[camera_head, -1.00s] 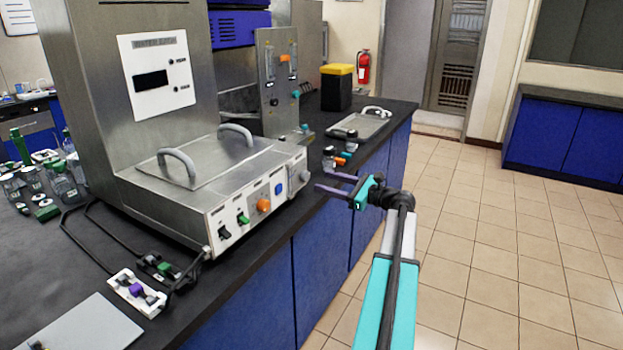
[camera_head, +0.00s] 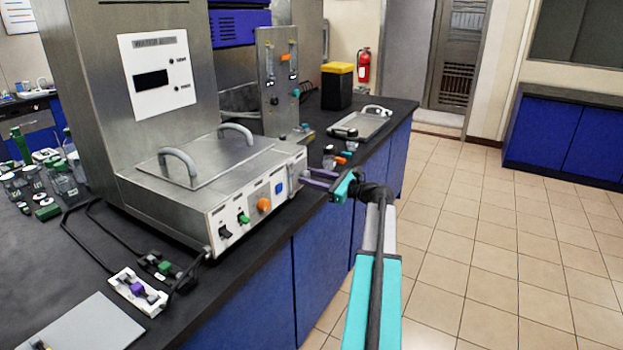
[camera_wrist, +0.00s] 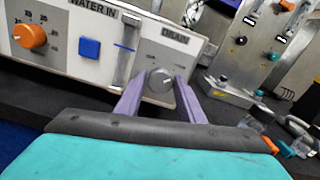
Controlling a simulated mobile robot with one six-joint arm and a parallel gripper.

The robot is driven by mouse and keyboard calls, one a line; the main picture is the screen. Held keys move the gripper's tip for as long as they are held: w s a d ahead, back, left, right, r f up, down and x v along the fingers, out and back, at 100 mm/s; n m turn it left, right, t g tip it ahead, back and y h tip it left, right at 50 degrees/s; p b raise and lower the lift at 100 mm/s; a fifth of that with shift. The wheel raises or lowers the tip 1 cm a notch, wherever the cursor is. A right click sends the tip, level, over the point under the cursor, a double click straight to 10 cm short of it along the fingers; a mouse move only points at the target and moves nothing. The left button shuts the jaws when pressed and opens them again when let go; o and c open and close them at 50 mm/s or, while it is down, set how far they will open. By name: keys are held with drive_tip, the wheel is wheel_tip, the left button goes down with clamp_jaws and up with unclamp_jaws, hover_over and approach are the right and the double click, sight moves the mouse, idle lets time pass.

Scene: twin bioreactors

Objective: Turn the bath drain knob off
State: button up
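The water bath (camera_head: 210,185) is a steel box with two lid handles on the dark bench. Its front panel carries the drain knob, a grey round knob (camera_wrist: 160,80) under a DRAIN label in the wrist view. My gripper (camera_wrist: 158,90) has two purple fingers that are open, one on each side of the knob. Whether they touch it I cannot tell. In the head view my gripper (camera_head: 312,178) is at the right end of the panel, and its fingers hide the knob there.
Left of the knob are a blue square button (camera_wrist: 89,48) and an orange dial (camera_wrist: 30,36). A steel panel (camera_head: 280,85) and a tray (camera_head: 362,124) stand farther back on the bench. Small items (camera_head: 337,158) lie right of the bath. The tiled floor (camera_head: 480,260) is clear.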

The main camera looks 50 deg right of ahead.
drive_tip(key=c, duration=0.6)
drive_tip(key=shift+f+n+b, duration=0.1)
drive_tip(key=shift+n+b, duration=0.2)
drive_tip(key=shift+n, duration=0.1)
drive_tip(key=n+b, duration=0.6)
drive_tip(key=n, duration=0.1)
drive_tip(key=shift+f+n, duration=0.2)
drive_tip(key=shift+n, duration=0.1)
drive_tip(key=n+b, duration=0.4)
drive_tip(key=n, duration=0.1)
drive_tip(key=shift+f+n+b, duration=0.1)
drive_tip(key=shift+n+b, duration=0.2)
drive_tip(key=shift+b, duration=0.05)
drive_tip(key=n+b, duration=0.3)
drive_tip(key=n, duration=0.1)
drive_tip(key=shift+a, duration=0.1)
drive_tip(key=shift+r, duration=0.2)
